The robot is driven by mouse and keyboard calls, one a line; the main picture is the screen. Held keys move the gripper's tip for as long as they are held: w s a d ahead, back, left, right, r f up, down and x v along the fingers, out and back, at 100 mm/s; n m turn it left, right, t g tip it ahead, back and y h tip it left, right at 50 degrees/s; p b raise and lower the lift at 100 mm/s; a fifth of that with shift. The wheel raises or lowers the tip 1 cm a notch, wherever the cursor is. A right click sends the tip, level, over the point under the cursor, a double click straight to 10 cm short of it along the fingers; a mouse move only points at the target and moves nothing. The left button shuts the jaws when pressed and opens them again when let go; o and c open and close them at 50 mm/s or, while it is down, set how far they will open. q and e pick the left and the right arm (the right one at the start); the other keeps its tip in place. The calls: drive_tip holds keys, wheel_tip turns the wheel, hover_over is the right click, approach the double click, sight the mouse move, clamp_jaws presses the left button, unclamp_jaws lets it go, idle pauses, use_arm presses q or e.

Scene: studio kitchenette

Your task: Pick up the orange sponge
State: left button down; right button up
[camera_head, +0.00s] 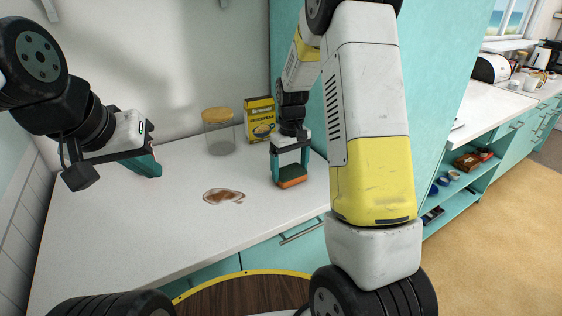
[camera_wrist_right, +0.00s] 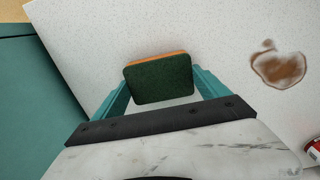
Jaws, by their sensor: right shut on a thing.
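The orange sponge (camera_head: 291,176) has a dark green top layer and is at the right part of the white counter in the head view. In the right wrist view the sponge (camera_wrist_right: 160,79) sits between the teal fingers, green face toward the camera. My right gripper (camera_head: 290,168) is shut on the sponge from above. I cannot tell whether the sponge touches the counter. My left gripper (camera_head: 147,165) is over the left part of the counter, far from the sponge; its fingers are seen edge-on and their gap is hidden.
A brown stain (camera_head: 222,196) lies on the counter (camera_head: 150,235) left of the sponge. A glass jar with a wooden lid (camera_head: 218,132) and a yellow box (camera_head: 261,119) stand behind. A teal panel (camera_head: 440,70) rises on the right. The counter's front left is clear.

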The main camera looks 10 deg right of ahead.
sight(290, 173)
drive_tip(key=shift+r, duration=0.4)
drive_tip(key=r, duration=0.1)
drive_tip(key=s+r, duration=0.1)
drive_tip(key=shift+a+r, duration=0.1)
drive_tip(key=shift+r, duration=0.2)
drive_tip(key=s, duration=0.5)
drive_tip(key=s+a+r, duration=0.1)
drive_tip(key=s, duration=0.4)
drive_tip(key=s+a, duration=0.1)
drive_tip(key=s, duration=0.3)
drive_tip(key=shift+s+a+r, duration=0.15)
drive_tip(key=shift+s, duration=0.25)
